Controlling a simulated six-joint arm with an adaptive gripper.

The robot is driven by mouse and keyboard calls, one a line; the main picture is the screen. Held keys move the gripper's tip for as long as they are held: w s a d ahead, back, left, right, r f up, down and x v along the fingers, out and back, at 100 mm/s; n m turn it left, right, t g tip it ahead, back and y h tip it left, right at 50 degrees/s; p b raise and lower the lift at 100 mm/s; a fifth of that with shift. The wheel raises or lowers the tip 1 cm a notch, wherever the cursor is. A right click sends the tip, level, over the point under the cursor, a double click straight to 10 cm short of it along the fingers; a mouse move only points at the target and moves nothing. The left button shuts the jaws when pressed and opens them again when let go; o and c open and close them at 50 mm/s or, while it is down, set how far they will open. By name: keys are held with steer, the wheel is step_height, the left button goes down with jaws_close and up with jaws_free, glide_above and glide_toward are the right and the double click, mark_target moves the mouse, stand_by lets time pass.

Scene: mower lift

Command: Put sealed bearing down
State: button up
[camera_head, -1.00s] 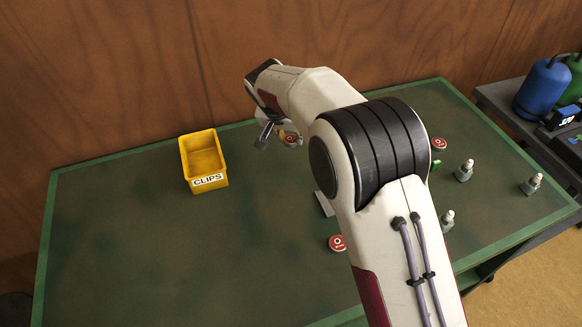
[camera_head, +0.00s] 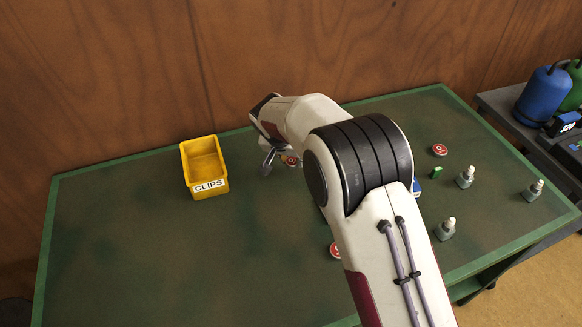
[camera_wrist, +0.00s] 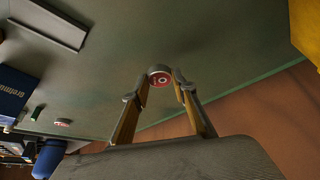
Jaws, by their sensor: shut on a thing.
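The sealed bearing (camera_wrist: 160,75) is a small round grey part with a red face, held between the fingertips of my gripper (camera_wrist: 160,85) in the wrist view. In the camera_head view the bearing (camera_head: 291,160) shows at the end of my gripper (camera_head: 280,158), toward the back of the green table (camera_head: 120,230). My gripper is shut on it. Whether the bearing touches the table top is hard to tell. Part of the gripper is hidden behind my arm.
A yellow CLIPS bin (camera_head: 205,170) stands left of my gripper. Similar red discs lie at right (camera_head: 439,150) and in front (camera_head: 335,250). Small bottles (camera_head: 465,177), a green block (camera_head: 437,172) and a blue box (camera_head: 417,186) are at right. The left table is clear.

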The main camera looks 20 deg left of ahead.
mark_target(290, 166)
steer(key=shift+f, duration=1.85)
steer(key=shift+f, duration=0.15)
steer(key=o, duration=1.1)
steer(key=shift+v, duration=6.15)
steer(key=shift+w+d, duration=0.1)
